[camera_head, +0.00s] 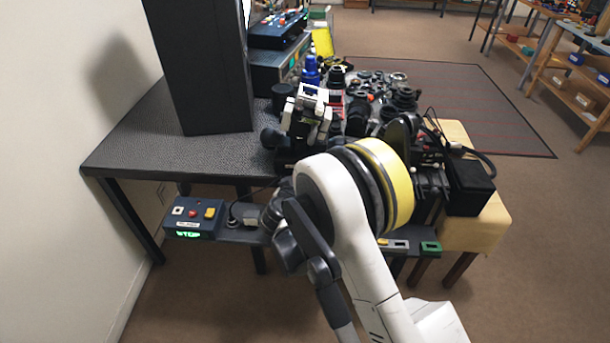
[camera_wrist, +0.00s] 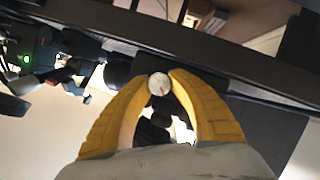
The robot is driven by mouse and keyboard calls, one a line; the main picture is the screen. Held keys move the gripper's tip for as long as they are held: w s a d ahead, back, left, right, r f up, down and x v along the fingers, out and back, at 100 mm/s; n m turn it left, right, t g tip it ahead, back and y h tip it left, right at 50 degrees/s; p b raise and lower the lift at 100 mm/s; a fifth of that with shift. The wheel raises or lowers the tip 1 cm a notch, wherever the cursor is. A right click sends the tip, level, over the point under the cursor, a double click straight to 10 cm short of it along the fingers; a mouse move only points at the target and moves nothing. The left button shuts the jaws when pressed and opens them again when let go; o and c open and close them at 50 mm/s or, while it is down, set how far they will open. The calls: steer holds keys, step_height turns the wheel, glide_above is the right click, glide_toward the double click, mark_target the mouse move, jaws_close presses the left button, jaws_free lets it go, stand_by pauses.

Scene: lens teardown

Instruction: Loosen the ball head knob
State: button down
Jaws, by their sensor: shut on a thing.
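In the wrist view my gripper (camera_wrist: 160,80) has its two yellow fingers closed in from both sides on a small round knob (camera_wrist: 158,85). The knob has a pale face with a red mark, and it sits between the fingertips. Dark parts show through the gap between the fingers below it. A dark rounded part (camera_wrist: 118,70) is just left of the knob. In the head view my white arm with its yellow band covers the middle, and I cannot make out the knob or the fingertips there.
A dark textured table (camera_head: 150,130) carries a tall black panel (camera_head: 203,65) and crowded lenses and rings (camera_head: 375,85). A blue control box (camera_head: 195,218) with a lit green display sits on a lower shelf at the left. A yellowish wooden stool (camera_head: 490,222) stands at the right.

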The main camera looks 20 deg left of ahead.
steer(key=n+t+h, duration=0.1)
steer(key=n, duration=0.2)
steer(key=shift+a, duration=0.15)
steer(key=shift+n+t+h, duration=0.8)
steer(key=shift+n+h, duration=0.1)
steer(key=shift+n, duration=1.1)
steer(key=c, duration=1.2)
jaws_free()
steer(key=shift+f, duration=0.1)
steer(key=shift+o, duration=0.2)
steer(key=s+a+r, duration=0.1)
steer(key=s, duration=1)
steer(key=shift+s+a, duration=0.35)
steer(key=shift+s, duration=0.05)
